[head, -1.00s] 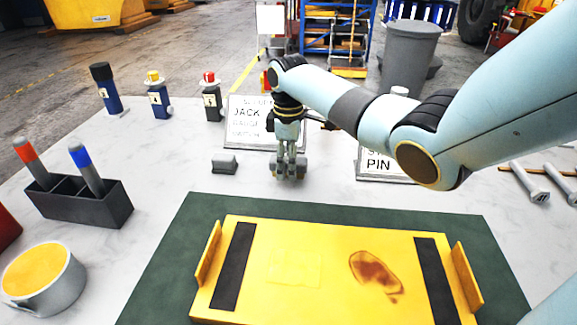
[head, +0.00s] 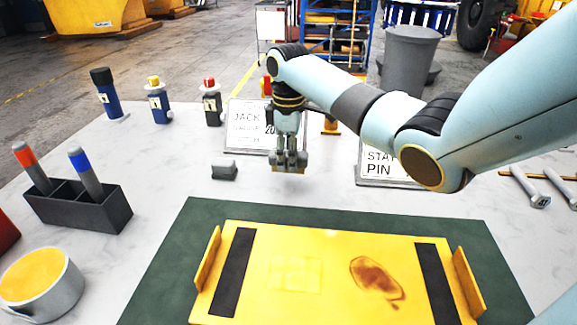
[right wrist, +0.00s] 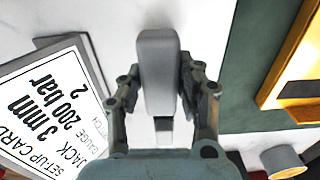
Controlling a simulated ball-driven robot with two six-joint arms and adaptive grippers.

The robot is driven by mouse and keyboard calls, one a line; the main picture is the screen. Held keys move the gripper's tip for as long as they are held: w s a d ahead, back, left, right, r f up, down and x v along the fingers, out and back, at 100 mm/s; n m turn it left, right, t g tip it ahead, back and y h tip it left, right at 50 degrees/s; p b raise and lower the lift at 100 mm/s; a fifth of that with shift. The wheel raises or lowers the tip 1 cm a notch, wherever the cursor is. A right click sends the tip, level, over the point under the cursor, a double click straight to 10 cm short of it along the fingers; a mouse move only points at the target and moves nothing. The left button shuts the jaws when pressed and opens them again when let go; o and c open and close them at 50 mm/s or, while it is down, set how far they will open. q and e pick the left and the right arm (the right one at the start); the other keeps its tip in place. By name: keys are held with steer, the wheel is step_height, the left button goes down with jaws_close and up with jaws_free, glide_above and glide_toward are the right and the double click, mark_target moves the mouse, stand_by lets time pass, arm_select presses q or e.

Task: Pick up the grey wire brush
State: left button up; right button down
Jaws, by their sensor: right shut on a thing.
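The grey wire brush (right wrist: 158,70) is a long grey block in the right wrist view, lying between the two fingers of my right gripper (right wrist: 162,88). In the head view my right gripper (head: 289,162) points down over the white table, in front of the setup card. It is shut on the brush, and a thin tan strip of the brush (head: 290,171) shows under the fingertips. The brush appears slightly above the table. Most of it is hidden by the fingers in the head view. My left gripper is not in view.
A small grey block (head: 224,170) stands just left of the gripper. The setup card (head: 250,128) is behind it, and another card (head: 375,170) is to the right. A yellow plate (head: 330,240) lies on a green mat in front. A marker holder (head: 85,208) stands left.

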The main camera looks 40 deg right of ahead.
steer(key=s+r+p, duration=0.1)
steer(key=s+r, duration=0.7)
steer(key=s, duration=0.3)
steer(key=shift+s+a+r, duration=0.25)
steer(key=shift+s+a, duration=0.1)
steer(key=shift+a, duration=0.1)
